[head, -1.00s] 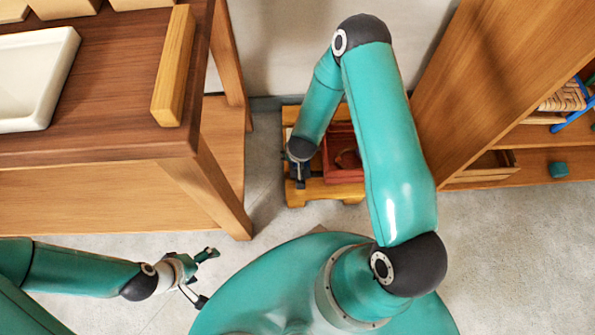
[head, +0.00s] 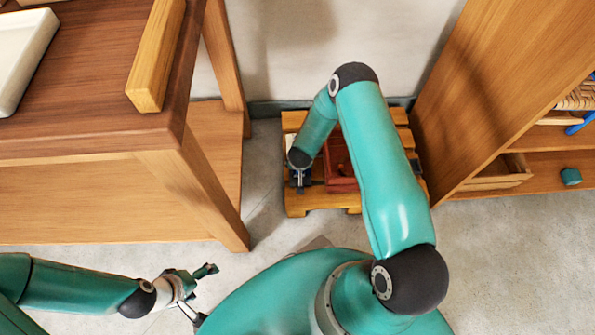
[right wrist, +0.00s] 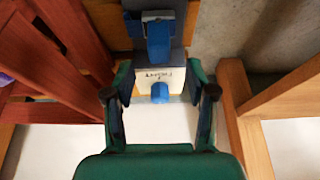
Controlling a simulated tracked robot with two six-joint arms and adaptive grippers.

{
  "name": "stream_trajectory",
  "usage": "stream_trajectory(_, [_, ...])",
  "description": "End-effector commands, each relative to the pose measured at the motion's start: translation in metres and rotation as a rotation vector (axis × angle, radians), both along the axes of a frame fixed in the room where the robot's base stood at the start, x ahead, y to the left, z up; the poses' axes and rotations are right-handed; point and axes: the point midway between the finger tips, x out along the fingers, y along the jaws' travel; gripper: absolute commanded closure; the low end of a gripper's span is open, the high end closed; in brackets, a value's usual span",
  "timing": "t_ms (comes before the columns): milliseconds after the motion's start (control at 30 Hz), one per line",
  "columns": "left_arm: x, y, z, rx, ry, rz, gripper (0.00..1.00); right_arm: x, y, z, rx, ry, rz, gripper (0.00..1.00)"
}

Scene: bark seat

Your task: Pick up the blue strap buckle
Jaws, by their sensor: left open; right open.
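The blue strap buckle (right wrist: 159,42) shows in the right wrist view as a blue strap with a grey metal piece at its top. It lies over a white block with dark lettering (right wrist: 146,76), and a second blue piece (right wrist: 160,92) shows on the block's near side. My right gripper (right wrist: 160,86) is open, its green fingers to either side of the block's near part. I cannot tell whether they touch it. In the head view my right gripper (head: 299,184) is low over the wooden pallet's left side. My left gripper (head: 193,286) is open and empty.
A red crate (head: 340,184) stands on the yellow wooden pallet (head: 297,203), right of my right gripper. A wooden workbench (head: 110,130) is at left, with a leg near the pallet. A wooden shelf (head: 500,85) stands at right.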

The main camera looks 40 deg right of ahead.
Motion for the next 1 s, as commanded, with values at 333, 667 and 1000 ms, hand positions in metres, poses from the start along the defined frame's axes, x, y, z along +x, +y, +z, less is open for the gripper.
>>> stream_trajectory(333, [0.000, 0.000, -0.023, 0.000, 0.000, 0.000, 0.14, 0.009, -0.006, -0.042, 0.000, 0.000, -0.001, 0.44])
stream_trajectory(667, [0.000, 0.000, -0.025, 0.000, 0.000, 0.000, 0.14, 0.013, -0.008, -0.050, 0.000, 0.001, -0.001, 0.44])
stream_trajectory(1000, [0.000, 0.000, -0.025, 0.000, 0.000, 0.000, 0.14, 0.012, -0.009, -0.050, 0.000, 0.000, -0.002, 0.94])
